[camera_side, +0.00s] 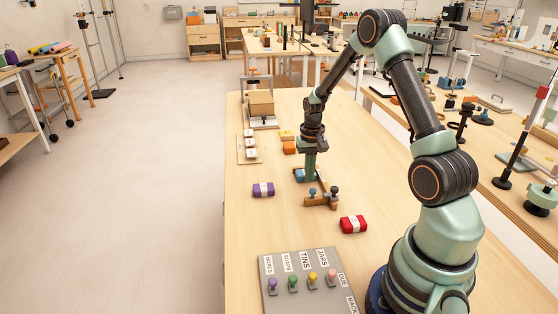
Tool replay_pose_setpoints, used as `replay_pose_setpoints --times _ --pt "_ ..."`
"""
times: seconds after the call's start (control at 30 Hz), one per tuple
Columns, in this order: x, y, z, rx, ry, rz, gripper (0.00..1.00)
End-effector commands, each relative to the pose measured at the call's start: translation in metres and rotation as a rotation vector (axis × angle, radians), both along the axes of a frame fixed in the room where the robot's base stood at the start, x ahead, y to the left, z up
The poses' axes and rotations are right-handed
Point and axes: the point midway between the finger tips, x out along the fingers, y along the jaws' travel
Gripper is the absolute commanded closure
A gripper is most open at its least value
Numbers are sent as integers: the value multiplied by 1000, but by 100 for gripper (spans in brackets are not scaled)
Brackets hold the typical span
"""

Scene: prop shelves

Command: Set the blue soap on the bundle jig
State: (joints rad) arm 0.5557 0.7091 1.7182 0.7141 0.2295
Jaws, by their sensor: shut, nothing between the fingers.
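The blue soap (299,175) lies low beside my fingertips, on their left, and is partly hidden by them. My gripper (310,179) points straight down, shut and empty, close against the soap in this view; I cannot tell if they touch. A brown wooden fixture with dark blue-grey knobs (321,203), which looks like the bundle jig, stands just in front and to the right of the gripper. My fingers hide part of the area between soap and fixture, so I cannot tell whether the soap rests on it.
A purple soap (263,190) lies left, a red one (353,224) front right, orange (289,148) and yellow (286,135) ones behind. A board with white blocks (249,157) and a stand with a cardboard box (261,104) are farther back. A grey labelled panel (292,301) with coloured knobs is in front.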

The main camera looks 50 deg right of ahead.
Motion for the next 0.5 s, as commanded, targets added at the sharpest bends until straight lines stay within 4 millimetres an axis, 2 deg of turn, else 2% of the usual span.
replay_pose_setpoints --times 0.5 --pt "0 0 39 -1 -1 0 100"
